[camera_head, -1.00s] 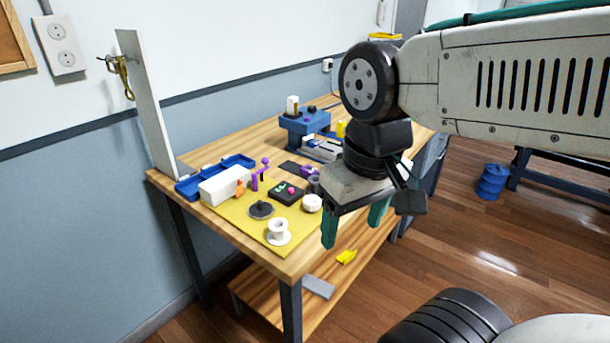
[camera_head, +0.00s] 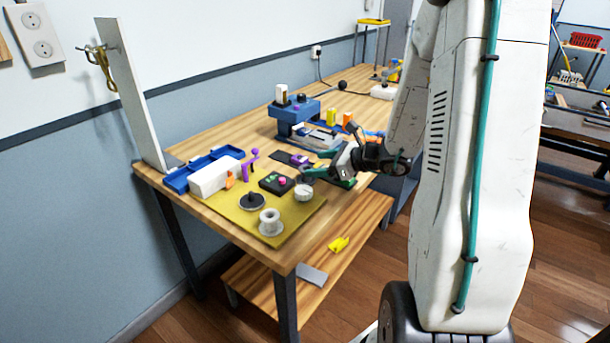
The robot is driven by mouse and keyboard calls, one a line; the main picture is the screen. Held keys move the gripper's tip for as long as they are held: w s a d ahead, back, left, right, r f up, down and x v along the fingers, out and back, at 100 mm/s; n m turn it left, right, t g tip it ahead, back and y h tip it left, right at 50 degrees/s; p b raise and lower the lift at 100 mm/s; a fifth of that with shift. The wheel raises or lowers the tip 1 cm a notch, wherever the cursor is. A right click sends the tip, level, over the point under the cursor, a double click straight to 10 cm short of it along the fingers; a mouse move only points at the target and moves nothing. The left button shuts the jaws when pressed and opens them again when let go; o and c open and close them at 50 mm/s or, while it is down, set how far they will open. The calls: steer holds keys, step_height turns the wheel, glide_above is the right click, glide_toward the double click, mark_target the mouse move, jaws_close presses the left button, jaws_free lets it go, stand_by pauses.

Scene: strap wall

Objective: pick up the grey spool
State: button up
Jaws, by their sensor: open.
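A pale grey-white spool (camera_head: 270,222) stands upright near the front corner of the yellow mat (camera_head: 298,224) on the wooden workbench. It is in full view and nothing touches it. My gripper (camera_head: 326,178) is over the bench, to the right of and beyond the spool. Its teal fingers are apart and point left, with no object visibly held between them. It is close to a white round piece (camera_head: 304,192); I cannot tell whether they touch.
A black knobbed disc (camera_head: 252,202) and a dark box (camera_head: 276,183) lie near the spool. A white block (camera_head: 214,176), blue tray (camera_head: 178,181) and upright white panel (camera_head: 132,95) are at left. A blue machine (camera_head: 296,118) stands farther back. The mat's front right is clear.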

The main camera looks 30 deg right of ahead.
mark_target(303, 168)
steer(key=d+f+m, duration=0.1)
steer(key=w+d+f+m+h, duration=0.1)
steer(key=d+f, duration=0.1)
steer(key=shift+d+m+t, duration=0.3)
steer(key=shift+t, duration=0.1)
steer(key=x, duration=0.7)
steer(key=shift+s+a, duration=0.15)
steer(key=shift+a, duration=0.05)
steer(key=c, duration=1.1)
